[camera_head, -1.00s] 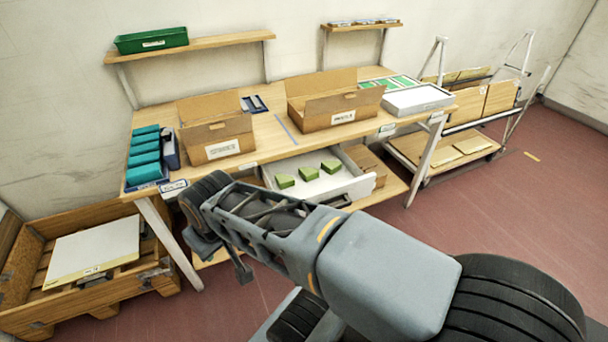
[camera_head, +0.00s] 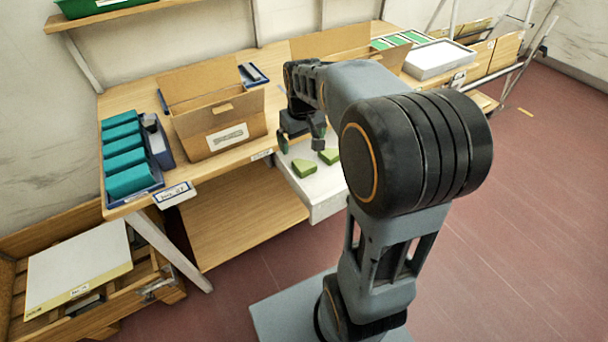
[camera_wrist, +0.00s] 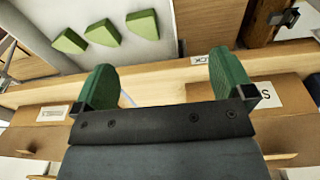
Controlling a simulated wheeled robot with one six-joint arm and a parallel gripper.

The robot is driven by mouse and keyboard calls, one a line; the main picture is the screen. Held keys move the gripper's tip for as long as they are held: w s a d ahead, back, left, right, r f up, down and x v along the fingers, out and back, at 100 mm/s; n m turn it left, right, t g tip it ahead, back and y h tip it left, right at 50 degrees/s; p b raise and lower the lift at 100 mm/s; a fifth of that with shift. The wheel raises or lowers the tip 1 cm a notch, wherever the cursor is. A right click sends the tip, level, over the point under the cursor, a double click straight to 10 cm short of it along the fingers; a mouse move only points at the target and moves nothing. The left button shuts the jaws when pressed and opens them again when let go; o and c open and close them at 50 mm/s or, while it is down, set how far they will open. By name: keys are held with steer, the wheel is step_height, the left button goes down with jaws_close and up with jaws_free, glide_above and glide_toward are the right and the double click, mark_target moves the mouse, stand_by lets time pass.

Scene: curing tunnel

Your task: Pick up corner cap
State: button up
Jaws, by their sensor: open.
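Several green, wedge-shaped corner caps lie in a pulled-out white drawer (camera_head: 318,203). In the head view I see two of them, a near one (camera_head: 304,169) and another (camera_head: 329,156) to its right. The wrist view shows three in a row at the upper left: left (camera_wrist: 69,41), middle (camera_wrist: 103,33) and right (camera_wrist: 142,23). My gripper (camera_head: 301,143) is above the rear of the drawer, near the table's front edge. In the wrist view its green fingers (camera_wrist: 165,78) are wide apart with nothing between them. The caps lie apart from the fingers. My arm covers part of the drawer.
An open cardboard box (camera_head: 222,128) stands on the table left of my gripper, with another (camera_head: 330,42) partly behind my arm. Teal blocks (camera_head: 128,160) sit in a blue tray at the left end. A white tray (camera_head: 438,58) is at the right. A wooden crate (camera_head: 150,290) is lower left.

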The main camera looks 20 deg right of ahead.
steer(key=w+d+f+g+b, duration=0.1)
steer(key=w+d+f+b, duration=0.1)
steer(key=w+d+f, duration=0.4)
glide_above(309, 168)
step_height(309, 168, down, 8)
steer(key=shift+b, duration=0.45)
steer(key=shift+f+b, duration=0.3)
steer(key=shift+f, duration=3.1)
steer(key=c, duration=1)
steer(key=shift+r, duration=0.1)
